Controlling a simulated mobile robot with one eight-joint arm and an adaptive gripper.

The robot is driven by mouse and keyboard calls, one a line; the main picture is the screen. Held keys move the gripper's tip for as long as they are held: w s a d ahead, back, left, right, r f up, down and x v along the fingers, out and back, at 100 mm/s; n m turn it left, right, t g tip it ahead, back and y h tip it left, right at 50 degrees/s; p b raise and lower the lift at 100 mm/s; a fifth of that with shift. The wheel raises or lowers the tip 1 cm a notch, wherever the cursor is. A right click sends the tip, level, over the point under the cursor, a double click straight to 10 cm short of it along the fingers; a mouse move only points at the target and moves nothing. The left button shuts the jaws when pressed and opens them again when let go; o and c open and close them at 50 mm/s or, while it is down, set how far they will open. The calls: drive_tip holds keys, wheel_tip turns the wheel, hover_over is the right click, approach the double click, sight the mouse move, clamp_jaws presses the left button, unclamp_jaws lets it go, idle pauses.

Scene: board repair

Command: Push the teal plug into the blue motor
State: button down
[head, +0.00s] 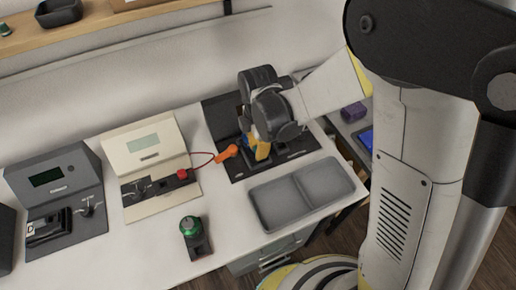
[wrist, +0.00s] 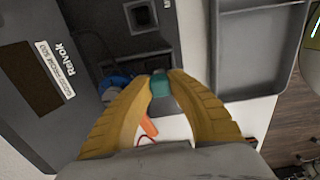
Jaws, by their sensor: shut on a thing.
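In the wrist view the teal plug (wrist: 160,84) is between the two yellow fingertips of my gripper (wrist: 161,76), which is shut on it. The blue motor (wrist: 116,86) shows beside and partly behind the left finger, on the dark board. The plug appears apart from the motor, to its right in this view, though the exact gap is hard to judge. In the head view my gripper (head: 260,150) is low over the black board (head: 237,172); its wrist hides the plug and motor.
A grey two-part tray (head: 262,219) lies in front of the board. An orange connector (head: 226,154) on a red cable lies at the board's left edge. A cream tester (head: 150,205) and a dark unit (head: 60,170) stand left. A green-topped object (head: 190,226) stands at the front.

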drive_tip(key=shift+f+b, duration=0.95)
idle(1.6)
drive_tip(key=c, duration=1.3)
unclamp_jaws()
drive_tip(key=shift+c, duration=0.2)
drive_tip(key=shift+w, duration=0.1)
drive_tip(key=shift+c, duration=0.4)
drive_tip(key=shift+o, duration=0.4)
drive_tip(key=shift+r, duration=0.3)
drive_tip(key=shift+r+p, duration=1.05)
drive_tip(key=shift+r, duration=0.2)
